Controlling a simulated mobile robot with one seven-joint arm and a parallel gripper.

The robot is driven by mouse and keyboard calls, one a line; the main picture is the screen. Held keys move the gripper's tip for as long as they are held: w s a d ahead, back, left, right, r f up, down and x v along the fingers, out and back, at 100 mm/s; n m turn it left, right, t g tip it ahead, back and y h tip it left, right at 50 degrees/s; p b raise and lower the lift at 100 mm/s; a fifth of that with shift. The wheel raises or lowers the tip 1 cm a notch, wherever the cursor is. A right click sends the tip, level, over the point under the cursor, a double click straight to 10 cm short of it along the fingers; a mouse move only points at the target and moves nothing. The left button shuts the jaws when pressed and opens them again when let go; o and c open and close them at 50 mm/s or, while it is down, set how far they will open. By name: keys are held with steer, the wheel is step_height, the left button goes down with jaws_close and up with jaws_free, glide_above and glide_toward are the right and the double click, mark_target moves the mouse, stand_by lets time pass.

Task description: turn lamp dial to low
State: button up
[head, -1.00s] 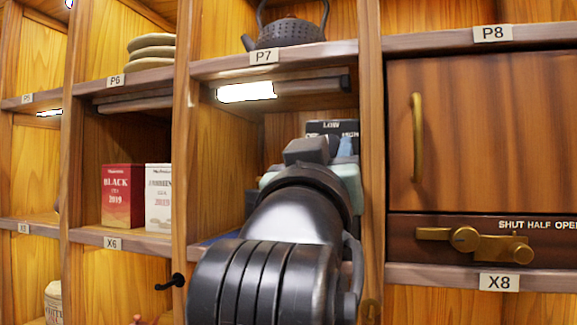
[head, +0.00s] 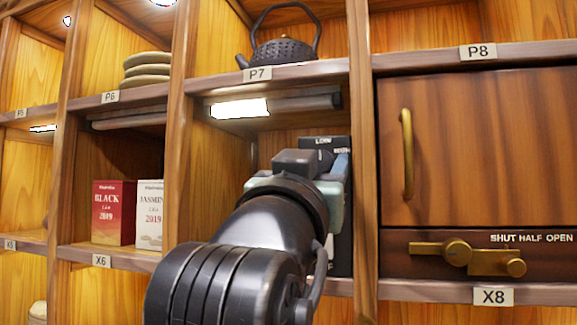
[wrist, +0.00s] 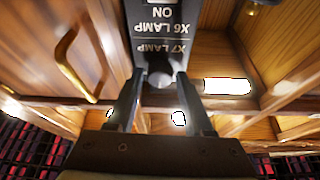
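A dark lamp panel (head: 311,143) stands at the back of the X7 compartment under shelf P7, mostly hidden by my arm in the head view. The letters along its top are partly readable there. In the wrist view the panel (wrist: 160,32) appears upside down with "X7 LAMP", "X6 LAMP" and "ON". A small grey rounded knob (wrist: 160,79), seemingly a dial, shows between my fingertips. My gripper (wrist: 162,80) is open, with one finger on each side of the knob; I cannot tell whether they touch it. The dial's setting is not readable.
A lit lamp strip (head: 239,108) hangs under shelf P7, which bears a dark teapot (head: 283,50). A red tea box (head: 113,212) and a white one (head: 149,214) stand in X6. A cabinet door with a brass handle (head: 407,153) is at right, above a brass latch (head: 469,256).

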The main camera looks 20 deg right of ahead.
steer(key=shift+o, duration=0.9)
steer(key=shift+f, duration=0.1)
steer(key=b+v, duration=0.7)
steer(key=v, duration=0.6)
steer(key=shift+d, duration=0.1)
steer(key=s+a+f+n+t+y+b, duration=0.1)
steer(key=s+a+f+n+t+y, duration=0.1)
steer(key=a+f+n+t+y, duration=0.6)
steer(key=a+t+y, duration=0.1)
steer(key=y, duration=0.4)
steer(key=shift+s, duration=0.3)
